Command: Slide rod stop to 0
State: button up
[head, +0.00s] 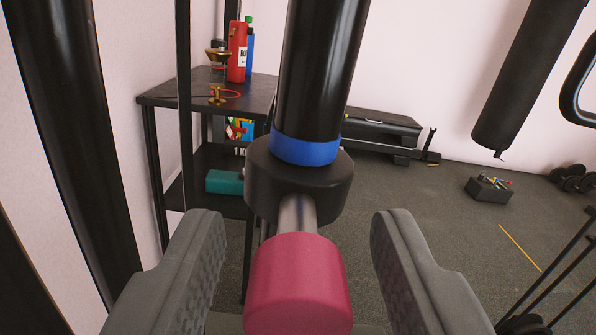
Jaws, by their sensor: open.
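A metal rod (297,216) runs from a thick black cylinder (322,75) toward the bottom of the view. A blue band (305,150) circles the cylinder's near end, and a black collar (300,188) sits just below it. A pink-red cylindrical piece (298,288) is at the near end of the rod. My gripper (292,240) is open, with one grey textured finger on each side of the pink-red piece and a gap on both sides. No scale or number marks are visible on the rod.
A black shelf table (160,97) with a red bottle (237,50) stands behind at left. A dark upright post (75,130) is close on the left. A punching bag (525,75) hangs at upper right. A small black box (489,189) and dumbbells (572,178) lie on the floor.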

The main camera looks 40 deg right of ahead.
jog(key=shift+w+d, duration=0.4)
jog(key=shift+w, duration=0.15)
jog(key=shift+c, duration=0.5)
grip_shut()
notch_tip(320, 180, down, 15)
jog(key=shift+r, duration=0.2)
jog(key=shift+o, duration=0.5)
grip_release()
jog(key=shift+s+a, duration=0.1)
